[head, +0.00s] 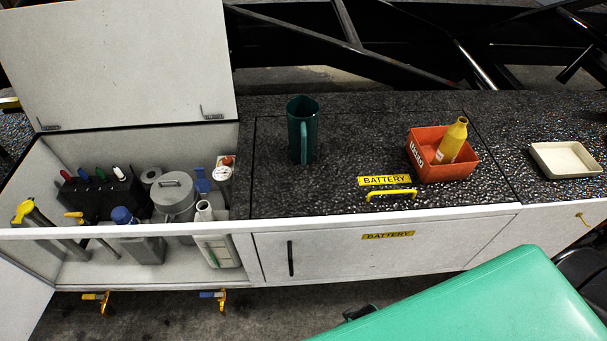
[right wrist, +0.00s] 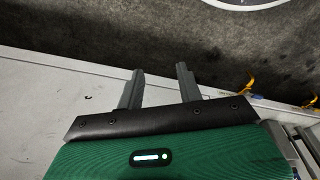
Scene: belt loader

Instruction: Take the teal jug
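The teal jug (head: 303,132) stands upright on the dark speckled counter top in the head view, near the back middle, with its handle facing the front. My right gripper (right wrist: 159,82) shows in the right wrist view with its two grey fingers apart and nothing between them. That view shows a pale surface and dark floor beyond the fingers, and no jug. My left gripper is in neither view.
Right of the jug, an orange bin (head: 447,172) holds a yellow bottle (head: 452,140); a cream tray (head: 565,160) lies further right. A yellow handle (head: 391,193) is in front. Left is an open compartment with a raised lid (head: 120,65) and several containers. Counter around the jug is clear.

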